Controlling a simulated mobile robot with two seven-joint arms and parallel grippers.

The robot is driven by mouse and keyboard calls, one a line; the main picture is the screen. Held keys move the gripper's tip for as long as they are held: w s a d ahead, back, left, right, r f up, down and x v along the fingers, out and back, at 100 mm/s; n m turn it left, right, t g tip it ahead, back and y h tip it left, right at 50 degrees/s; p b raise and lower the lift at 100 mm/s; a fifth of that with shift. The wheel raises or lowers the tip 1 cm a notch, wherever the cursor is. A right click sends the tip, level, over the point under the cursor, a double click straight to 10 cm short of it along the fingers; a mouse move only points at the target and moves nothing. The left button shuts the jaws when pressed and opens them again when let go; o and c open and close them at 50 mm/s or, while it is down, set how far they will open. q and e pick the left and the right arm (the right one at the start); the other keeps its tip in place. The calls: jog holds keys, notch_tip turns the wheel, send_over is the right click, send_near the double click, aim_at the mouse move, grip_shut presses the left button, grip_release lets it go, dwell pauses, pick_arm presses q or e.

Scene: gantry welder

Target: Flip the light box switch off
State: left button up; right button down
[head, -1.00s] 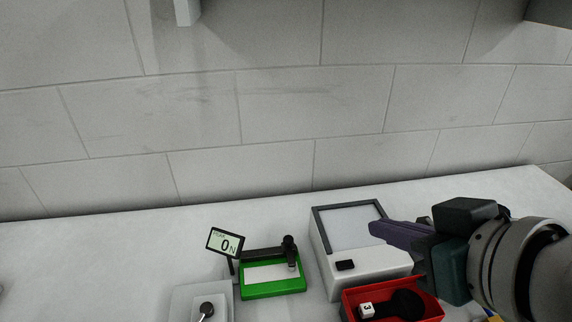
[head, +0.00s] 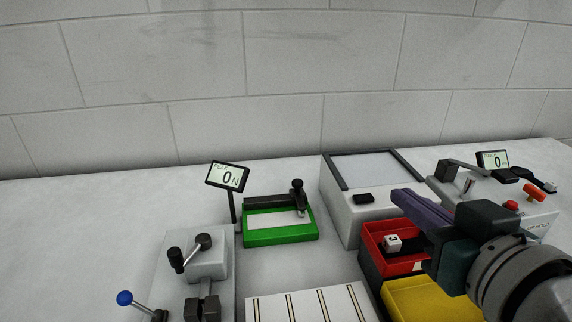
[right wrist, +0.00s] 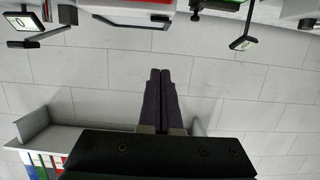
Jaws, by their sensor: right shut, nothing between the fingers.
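The light box (head: 341,207) is a pale box with a grey-framed flat panel (head: 378,168) on top. Its small black switch (head: 364,198) sits on the front part; whether it is on or off cannot be told. My right gripper (head: 398,196) has its purple fingers together and empty. In the head view its tips overlap the box's right side, to the right of the switch; contact is not visible. The closed fingers also show in the right wrist view (right wrist: 160,75), with wall behind them. My left gripper is not in view.
A red bin (head: 372,252) and yellow bin (head: 400,302) stand in front of the light box. A green-based device (head: 281,238) with a 0 N display (head: 228,176) stands to its left. Another tester display (head: 493,160) is at right. The table's far left is clear.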

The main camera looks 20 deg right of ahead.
jog(key=b, duration=0.1)
send_over(363, 198)
jog(key=s, duration=0.2)
notch_tip(363, 198, down, 2)
jog(key=f, duration=0.1)
jog(key=f+b, duration=0.1)
jog(key=f, duration=0.2)
jog(key=shift+a+f, duration=0.2)
jog(key=shift+a, duration=0.2)
